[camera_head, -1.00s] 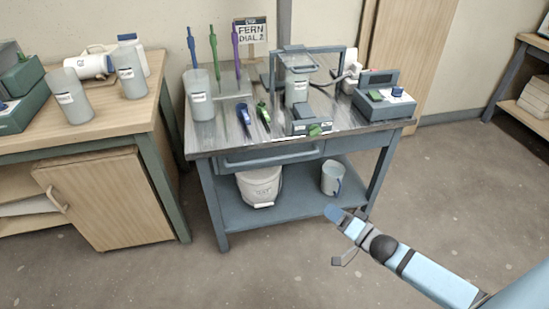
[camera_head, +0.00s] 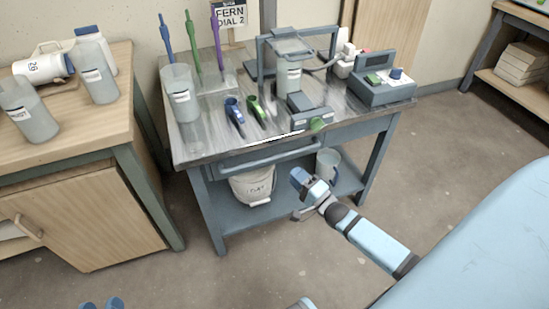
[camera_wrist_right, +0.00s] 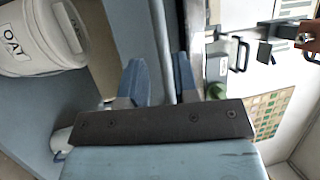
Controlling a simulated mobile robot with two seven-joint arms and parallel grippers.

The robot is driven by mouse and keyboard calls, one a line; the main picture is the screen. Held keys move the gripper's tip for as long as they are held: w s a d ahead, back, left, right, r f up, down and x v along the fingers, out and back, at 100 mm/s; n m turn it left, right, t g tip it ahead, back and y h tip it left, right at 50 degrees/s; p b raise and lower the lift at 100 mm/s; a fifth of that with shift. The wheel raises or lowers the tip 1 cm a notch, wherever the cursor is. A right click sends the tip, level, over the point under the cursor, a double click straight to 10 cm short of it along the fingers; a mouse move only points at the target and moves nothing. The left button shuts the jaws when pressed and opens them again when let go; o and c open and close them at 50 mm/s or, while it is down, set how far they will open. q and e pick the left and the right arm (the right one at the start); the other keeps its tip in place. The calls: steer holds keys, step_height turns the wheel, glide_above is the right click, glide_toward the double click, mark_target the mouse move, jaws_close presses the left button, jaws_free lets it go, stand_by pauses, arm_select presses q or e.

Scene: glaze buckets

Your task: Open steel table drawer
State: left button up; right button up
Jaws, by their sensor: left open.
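The steel table (camera_head: 350,108) stands in the middle of the head view. Its drawer (camera_head: 235,160) looks shut under the top, with a long blue-grey bar handle (camera_head: 268,158) along the front. My right gripper (camera_head: 302,182) is in front of the table, below and right of the handle. In the right wrist view my right gripper (camera_wrist_right: 160,80) has its two blue fingers apart, with a blue-grey bar (camera_wrist_right: 163,40) running up the picture beyond the gap. I see nothing held. My left gripper (camera_head: 102,304) shows only its fingertips at the bottom edge, apart and empty, far from the drawer.
A white bucket (camera_head: 253,186) and a grey mug (camera_head: 327,164) stand on the lower shelf. Tools, a cylinder (camera_head: 182,95) and devices crowd the tabletop. A wooden bench (camera_head: 75,145) stands left. The floor (camera_head: 190,275) in front is clear.

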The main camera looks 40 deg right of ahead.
mark_target(276, 156)
steer(key=b+x, duration=0.1)
steer(key=x, duration=0.8)
steer(key=shift+w+b, duration=0.1)
steer(key=shift+b, duration=0.3)
arm_select(q)
steer(key=shift+t+h, duration=0.8)
steer(key=shift+t, duration=0.1)
steer(key=r, duration=0.1)
steer(key=d+r, duration=0.1)
steer(key=r, duration=0.2)
steer(key=shift+w+d, duration=0.1)
steer(key=shift+d, duration=0.15)
steer(key=shift+f, duration=0.1)
arm_select(e)
jaws_close()
